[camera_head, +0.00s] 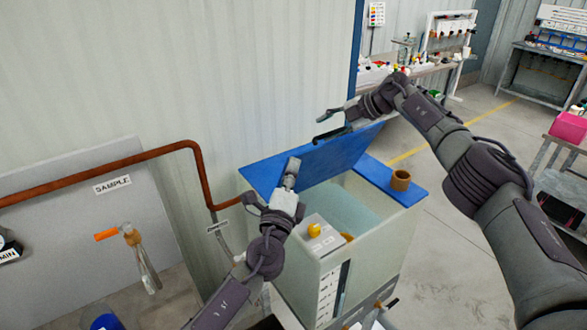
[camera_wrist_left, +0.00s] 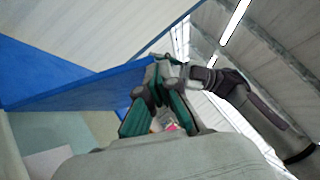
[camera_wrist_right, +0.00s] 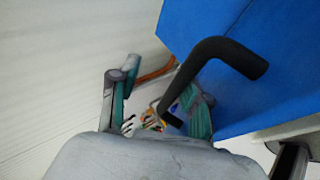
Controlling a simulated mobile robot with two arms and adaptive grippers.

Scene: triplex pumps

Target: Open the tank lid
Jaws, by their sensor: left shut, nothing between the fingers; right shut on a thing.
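The tank (camera_head: 384,236) is a pale box with its inside partly visible from above. Its blue lid (camera_head: 318,160) is raised and tilted; it also shows in the left wrist view (camera_wrist_left: 85,90) and the right wrist view (camera_wrist_right: 225,90). The lid has a black bent handle (camera_wrist_right: 205,58). My right gripper (camera_head: 333,127) is shut on this handle at the lid's upper edge; the fingers show on either side of it in the right wrist view (camera_wrist_right: 165,98). My left gripper (camera_head: 291,174) is shut and empty, close to the lid's left part; whether it touches the lid is unclear.
A fixed blue strip (camera_head: 408,190) with a brown cup-like fitting (camera_head: 401,180) covers the tank's right end. A grey box with a yellow knob (camera_head: 314,230) sits at the tank's front. A copper pipe (camera_head: 150,155) runs along the left wall. Open floor lies behind right.

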